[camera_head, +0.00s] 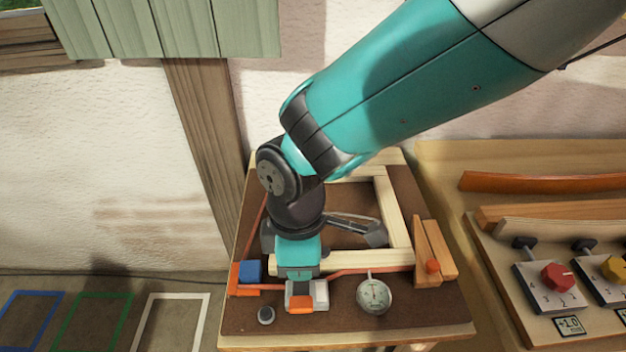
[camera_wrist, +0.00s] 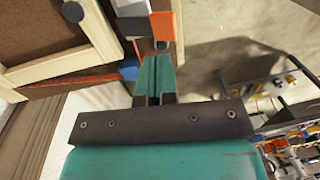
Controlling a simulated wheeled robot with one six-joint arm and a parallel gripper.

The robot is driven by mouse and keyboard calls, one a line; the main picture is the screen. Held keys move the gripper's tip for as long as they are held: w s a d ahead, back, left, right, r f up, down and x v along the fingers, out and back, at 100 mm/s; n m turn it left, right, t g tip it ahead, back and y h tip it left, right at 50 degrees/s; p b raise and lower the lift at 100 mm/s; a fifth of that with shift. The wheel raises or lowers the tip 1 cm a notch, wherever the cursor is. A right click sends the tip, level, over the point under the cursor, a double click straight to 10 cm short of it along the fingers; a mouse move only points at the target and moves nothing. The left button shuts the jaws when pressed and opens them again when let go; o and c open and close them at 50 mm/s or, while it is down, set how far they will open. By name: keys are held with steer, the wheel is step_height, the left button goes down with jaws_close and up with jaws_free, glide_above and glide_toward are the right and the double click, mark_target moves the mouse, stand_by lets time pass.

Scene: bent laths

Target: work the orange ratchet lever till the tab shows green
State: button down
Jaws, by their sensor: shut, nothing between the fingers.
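The ratchet (camera_head: 305,290) sits at the front side of the wooden frame on the red strap. Its orange lever (camera_head: 300,309) faces the front, and a pale block (camera_head: 320,291) is at its right. In the wrist view the orange lever (camera_wrist: 163,26) lies just beyond my fingertips. My gripper (camera_head: 298,274) points down above and behind the ratchet, partly covering it. In the wrist view my gripper (camera_wrist: 155,62) has its two teal fingers together and empty. Whether they touch the lever I cannot tell. I cannot make out a green tab.
A blue block (camera_head: 251,271) sits left of the ratchet, at the frame's corner. Wooden wedges (camera_head: 434,250) flank the frame's right side. A second bench (camera_head: 530,270) with dials is farther right.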

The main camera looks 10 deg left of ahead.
step_height(320, 180, up, 6)
steer(key=w, duration=0.2)
steer(key=shift+a+b, duration=0.35)
steer(key=shift+b, duration=0.1)
stand_by(0.4)
steer(key=d+r+m+y, duration=0.1)
steer(key=d+r+m, duration=0.3)
steer(key=d, duration=0.4)
steer(key=d+r+m+y, duration=0.1)
steer(key=d+r+m, duration=0.25)
steer(key=d, duration=0.35)
steer(key=s+d+r+m+t+y, duration=0.1)
steer(key=s+d+m+y, duration=0.1)
steer(key=s+d+m, duration=0.4)
steer(key=shift+s+d+r, duration=0.2)
steer(key=shift+s+d, duration=0.05)
steer(key=shift+d, duration=0.75)
